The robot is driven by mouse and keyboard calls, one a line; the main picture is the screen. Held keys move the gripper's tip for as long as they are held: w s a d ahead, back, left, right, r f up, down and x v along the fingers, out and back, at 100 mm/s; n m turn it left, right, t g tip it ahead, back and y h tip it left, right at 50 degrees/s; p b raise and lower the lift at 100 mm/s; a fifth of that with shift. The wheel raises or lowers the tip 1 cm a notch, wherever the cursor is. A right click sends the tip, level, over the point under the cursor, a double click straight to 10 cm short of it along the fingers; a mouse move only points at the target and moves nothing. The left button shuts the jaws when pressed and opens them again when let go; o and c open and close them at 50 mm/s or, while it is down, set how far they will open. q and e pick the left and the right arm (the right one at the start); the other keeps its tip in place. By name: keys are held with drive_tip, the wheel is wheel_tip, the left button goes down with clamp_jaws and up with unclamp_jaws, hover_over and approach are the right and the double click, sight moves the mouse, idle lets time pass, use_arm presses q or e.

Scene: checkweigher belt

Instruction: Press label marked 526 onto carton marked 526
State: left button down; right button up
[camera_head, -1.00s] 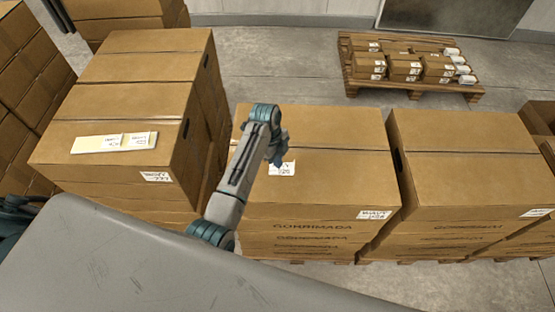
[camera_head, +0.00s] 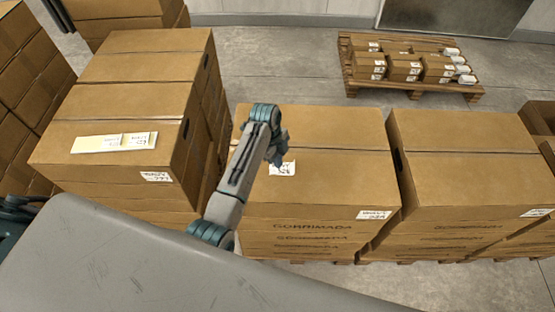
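A white label (camera_head: 282,169) lies on the top of the middle carton (camera_head: 330,190), left of its middle. Its print seems to end in 26, but it is too small to read fully. A second white printed label sits at the carton's front right corner (camera_head: 374,215), its number blurred. My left gripper (camera_head: 278,158) is over the carton top, at the upper left edge of the label, and partly covers it. Its fingers are small and partly hidden behind the wrist, so I cannot tell whether they are open or touching the label. My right gripper is not in view.
A carton stack (camera_head: 120,110) at left carries a pale strip (camera_head: 90,144) with small labels on top. Another carton (camera_head: 470,180) stands close on the right. A wooden pallet (camera_head: 400,88) with several small boxes lies behind. Bare floor (camera_head: 280,70) lies between.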

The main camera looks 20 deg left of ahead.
use_arm(q)
drive_tip(key=shift+f, duration=0.15)
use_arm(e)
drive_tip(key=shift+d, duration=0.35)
use_arm(q)
drive_tip(key=shift+f, duration=0.4)
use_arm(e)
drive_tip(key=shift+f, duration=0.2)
use_arm(q)
drive_tip(key=shift+f+b, duration=0.2)
drive_tip(key=shift+b, duration=0.1)
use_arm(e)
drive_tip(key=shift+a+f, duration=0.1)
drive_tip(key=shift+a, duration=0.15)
